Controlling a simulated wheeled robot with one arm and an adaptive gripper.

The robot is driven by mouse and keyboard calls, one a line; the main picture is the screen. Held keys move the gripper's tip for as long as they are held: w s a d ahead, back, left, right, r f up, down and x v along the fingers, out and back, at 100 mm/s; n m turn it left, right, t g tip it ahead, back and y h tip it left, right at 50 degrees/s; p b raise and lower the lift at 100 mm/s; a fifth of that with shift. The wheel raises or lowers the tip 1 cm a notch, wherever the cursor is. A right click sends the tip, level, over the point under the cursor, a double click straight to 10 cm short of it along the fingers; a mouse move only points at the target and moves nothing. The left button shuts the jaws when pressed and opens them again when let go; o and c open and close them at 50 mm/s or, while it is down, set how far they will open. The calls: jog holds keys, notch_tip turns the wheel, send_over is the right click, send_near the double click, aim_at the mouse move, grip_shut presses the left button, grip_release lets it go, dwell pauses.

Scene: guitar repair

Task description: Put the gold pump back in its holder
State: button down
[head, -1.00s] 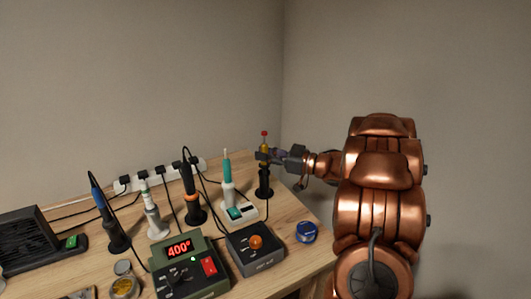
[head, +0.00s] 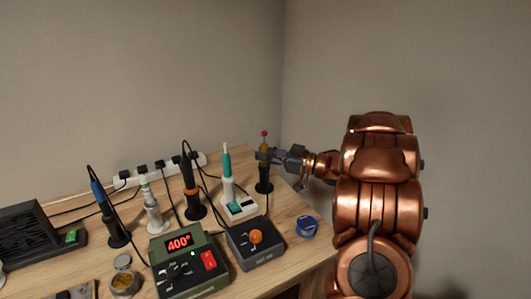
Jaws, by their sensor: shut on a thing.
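The gold pump (head: 264,148) stands upright with its red knob (head: 264,133) on top, near the back right corner of the workbench. My gripper (head: 267,156) reaches in from the right and is shut on the pump's gold body. The black holder (head: 264,181) stands on the bench directly below. The pump's lower part meets the holder's top in this view, and it looks at least partly inside. The gripper hides part of the pump, and I cannot tell how deep it sits.
A white-based teal iron (head: 228,175), an orange-ringed iron (head: 190,178) and other tools in stands are to the left. A dark box with an orange knob (head: 256,237), a green station (head: 188,262) and a blue spool (head: 307,226) are in front. A power strip (head: 135,177) runs behind.

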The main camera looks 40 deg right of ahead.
aim_at(265, 132)
jog(key=shift+c, duration=1.5)
grip_release()
jog(key=shift+r+p, duration=4.6)
jog(key=shift+r, duration=0.95)
jog(key=shift+w, duration=0.1)
